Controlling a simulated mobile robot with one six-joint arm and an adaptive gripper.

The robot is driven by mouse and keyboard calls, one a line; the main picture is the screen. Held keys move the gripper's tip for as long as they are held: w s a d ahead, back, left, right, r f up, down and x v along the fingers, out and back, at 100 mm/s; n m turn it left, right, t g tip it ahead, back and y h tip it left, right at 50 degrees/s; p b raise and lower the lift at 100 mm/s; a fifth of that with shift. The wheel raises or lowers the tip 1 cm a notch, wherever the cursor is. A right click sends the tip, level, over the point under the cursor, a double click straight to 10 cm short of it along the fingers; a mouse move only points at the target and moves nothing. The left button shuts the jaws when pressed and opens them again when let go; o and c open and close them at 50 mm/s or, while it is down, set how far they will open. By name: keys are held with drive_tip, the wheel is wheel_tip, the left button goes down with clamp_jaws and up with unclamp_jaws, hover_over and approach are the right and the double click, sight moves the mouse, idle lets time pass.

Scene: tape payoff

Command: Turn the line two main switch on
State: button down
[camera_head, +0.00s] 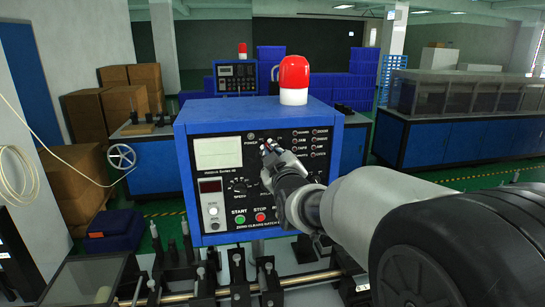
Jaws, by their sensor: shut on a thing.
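A blue control box (186,160) with a black front panel faces me in the middle of the view. My gripper (268,149) reaches in from the right and its tips are at the panel, right of the white display (218,153). It is shut on a small switch there, just right of the "POWER" label. The switch is mostly hidden by the fingers, so its position and label cannot be read. A green START button (240,219) and a red STOP button (260,217) sit lower on the panel. My arm covers the panel's lower right.
A red beacon (294,74) stands on top of the box. Metal rods and posts (237,255) stand below it in front. A white handwheel (121,156) is at the left. A second blue box (236,77) with a beacon stands behind.

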drive_tip(key=shift+d+m+b, duration=0.2)
drive_tip(key=shift+m+b, duration=3.45)
drive_tip(key=shift+m, duration=0.6)
drive_tip(key=shift+d+m+b, duration=0.15)
drive_tip(key=shift+m+b, duration=3.5)
drive_tip(key=shift+m, duration=0.6)
drive_tip(key=c, duration=1.7)
unclamp_jaws()
drive_tip(key=shift+w, duration=0.1)
